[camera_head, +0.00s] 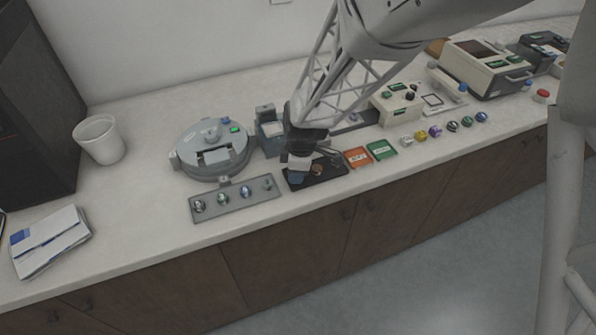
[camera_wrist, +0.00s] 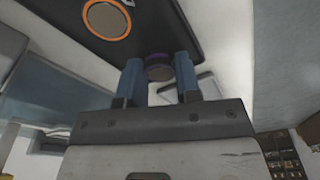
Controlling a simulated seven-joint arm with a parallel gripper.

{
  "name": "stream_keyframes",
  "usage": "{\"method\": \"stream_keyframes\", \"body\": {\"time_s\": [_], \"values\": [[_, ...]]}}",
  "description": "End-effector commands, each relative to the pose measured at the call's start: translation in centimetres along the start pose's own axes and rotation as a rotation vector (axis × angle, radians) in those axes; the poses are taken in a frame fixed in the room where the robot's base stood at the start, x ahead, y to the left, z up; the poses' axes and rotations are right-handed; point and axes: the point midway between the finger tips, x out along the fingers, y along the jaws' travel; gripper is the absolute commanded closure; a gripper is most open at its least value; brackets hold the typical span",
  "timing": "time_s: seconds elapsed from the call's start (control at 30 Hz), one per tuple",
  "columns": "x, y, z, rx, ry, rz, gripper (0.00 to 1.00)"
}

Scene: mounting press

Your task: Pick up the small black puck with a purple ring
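The small puck with a purple ring (camera_wrist: 158,72) shows in the wrist view between the two blue fingertips of my gripper (camera_wrist: 159,76). It fills the gap and appears to touch both fingers. Its dark purple rim and a greyish face are visible. In the head view, my gripper (camera_head: 297,176) is low over the black tray (camera_head: 325,181), and the purple-ringed puck cannot be made out there. Whether the puck is clear of the tray is hard to tell. A larger disc with an orange ring (camera_wrist: 107,18) lies on the tray, beyond the fingertips.
A grey rack (camera_head: 235,203) with several small pieces is left of the tray. A round grey machine (camera_head: 212,152) stands behind it. Orange (camera_head: 358,157) and green (camera_head: 381,150) squares lie to the right, then several small pucks (camera_head: 436,131). The counter's front edge is close to the tray.

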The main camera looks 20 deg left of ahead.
Motion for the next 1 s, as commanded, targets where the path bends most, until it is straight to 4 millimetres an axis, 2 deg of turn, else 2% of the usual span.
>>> {"method": "stream_keyframes", "body": {"time_s": [0.03, 0.1, 0.57, 0.77, 0.9, 1.0], "values": [[0.0, 0.0, 0.0, 0.0, 0.0, 0.0, 0.83], [0.0, 0.0, 0.0, 0.0, 0.0, 0.0, 0.92], [-0.4, 0.0, -0.1, 0.0, 0.0, 0.001, 0.92], [-1.8, 0.0, -0.2, -0.001, 0.0, 0.002, 0.92], [-3.6, 0.1, -0.5, -0.002, 0.001, 0.004, 0.92], [-3.7, -1.2, -0.1, -0.001, 0.0, 0.0, 0.92]]}}
